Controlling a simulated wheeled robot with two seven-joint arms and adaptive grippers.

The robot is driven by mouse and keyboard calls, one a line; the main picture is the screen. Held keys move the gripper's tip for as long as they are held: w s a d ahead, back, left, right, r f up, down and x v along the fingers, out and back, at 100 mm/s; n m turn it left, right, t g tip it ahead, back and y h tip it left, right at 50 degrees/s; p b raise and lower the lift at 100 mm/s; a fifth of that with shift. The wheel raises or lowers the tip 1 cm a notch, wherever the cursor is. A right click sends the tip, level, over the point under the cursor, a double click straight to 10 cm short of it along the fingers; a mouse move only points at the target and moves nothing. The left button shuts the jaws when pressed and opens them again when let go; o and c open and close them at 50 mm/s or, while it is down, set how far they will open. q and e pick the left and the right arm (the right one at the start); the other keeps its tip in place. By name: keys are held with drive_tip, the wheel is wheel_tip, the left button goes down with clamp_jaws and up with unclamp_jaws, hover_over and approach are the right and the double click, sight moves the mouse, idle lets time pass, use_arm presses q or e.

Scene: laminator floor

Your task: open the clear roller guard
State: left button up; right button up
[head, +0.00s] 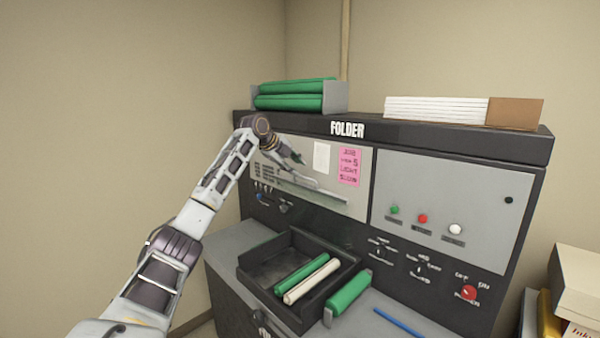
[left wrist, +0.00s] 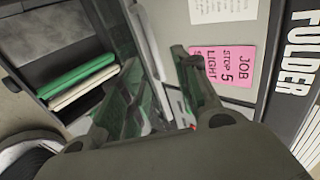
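The clear roller guard (head: 312,187) seems to be the pale, see-through strip low on the left front panel of the dark machine marked FOLDER. Its exact edges are hard to make out, and it looks closed. My left gripper (head: 298,158) is in front of that panel, just above the strip and left of the white paper. In the left wrist view, my left gripper (left wrist: 150,88) has its two fingers apart with nothing held between them. A pale bar runs behind the fingers; I cannot tell whether they touch it. My right gripper is not in view.
A black tray (head: 265,268) below holds a green roller and a cream roller. Another green roller (head: 348,297) and a blue rod (head: 398,321) lie beside it. A pink note (head: 349,166) is on the panel. Green rollers (head: 290,102) and paper (head: 435,110) sit on top.

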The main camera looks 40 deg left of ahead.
use_arm(q)
drive_tip(key=shift+v, duration=1.1)
drive_tip(key=shift+f, duration=0.1)
